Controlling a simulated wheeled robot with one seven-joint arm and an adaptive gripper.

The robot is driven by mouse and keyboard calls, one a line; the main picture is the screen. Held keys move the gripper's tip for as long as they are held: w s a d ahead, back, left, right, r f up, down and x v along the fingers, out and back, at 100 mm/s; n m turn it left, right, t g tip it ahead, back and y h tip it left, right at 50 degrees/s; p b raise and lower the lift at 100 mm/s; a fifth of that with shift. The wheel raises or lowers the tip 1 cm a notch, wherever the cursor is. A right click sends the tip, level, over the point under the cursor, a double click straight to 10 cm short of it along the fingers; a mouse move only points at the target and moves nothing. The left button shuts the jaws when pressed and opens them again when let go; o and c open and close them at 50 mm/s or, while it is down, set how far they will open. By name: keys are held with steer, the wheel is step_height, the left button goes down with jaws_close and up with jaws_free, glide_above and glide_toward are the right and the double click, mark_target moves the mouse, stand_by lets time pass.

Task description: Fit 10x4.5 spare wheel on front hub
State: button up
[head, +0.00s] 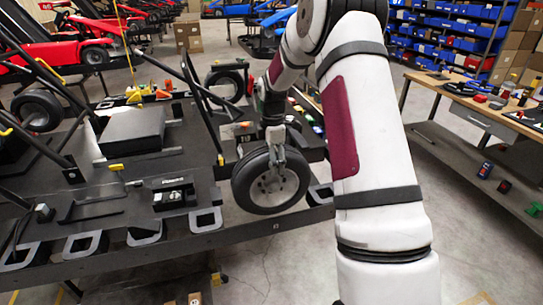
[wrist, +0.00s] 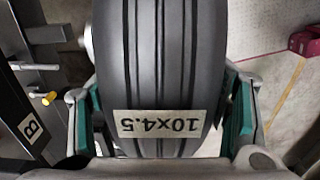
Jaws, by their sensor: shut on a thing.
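The 10x4.5 wheel (head: 243,190), a black tyre on a grey rim, hangs upright at the front right of the kart stand in the head view. My gripper (head: 275,148) holds it from above. In the wrist view the tyre (wrist: 160,60) with its upside-down 10x4.5 label sits between the teal pads of my gripper (wrist: 163,110). The kart frame (head: 190,75) stands to the left. The front hub is not clearly visible, and I cannot tell whether the wheel touches one.
The dark kart stand (head: 130,255) with slotted front openings fills the left. Other wheels show at the back (head: 228,82) and far left (head: 38,110). A workbench (head: 470,100) with tools stands right. Grey floor is open between stand and bench.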

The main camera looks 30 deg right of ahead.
steer(key=shift+w+a+f+b, duration=0.15)
steer(key=shift+f+b, duration=0.1)
steer(key=shift+f, duration=1.4)
steer(key=shift+a+f+b, duration=0.1)
steer(key=shift+f+b, duration=0.1)
steer(key=shift+f, duration=1.4)
steer(key=shift+w+d+f, duration=0.1)
steer(key=shift+w+f, duration=0.1)
steer(key=w+b, duration=0.1)
steer(key=w+d+b, duration=0.1)
steer(key=w, duration=0.1)
steer(key=shift+w+b, duration=0.2)
steer(key=shift+b, duration=0.2)
steer(key=shift+r, duration=0.15)
steer(key=shift+w+d+b, duration=0.2)
steer(key=shift+w+b, duration=0.4)
steer(key=shift+w, duration=0.1)
steer(key=shift+w+d+b, duration=0.25)
steer(key=shift+w+b, duration=0.4)
steer(key=shift+w, duration=0.1)
steer(key=shift+w+d+b, duration=0.2)
steer(key=shift+w+b, duration=0.4)
steer(key=shift+w, duration=0.1)
stand_by(0.5)
steer(key=o, duration=2)
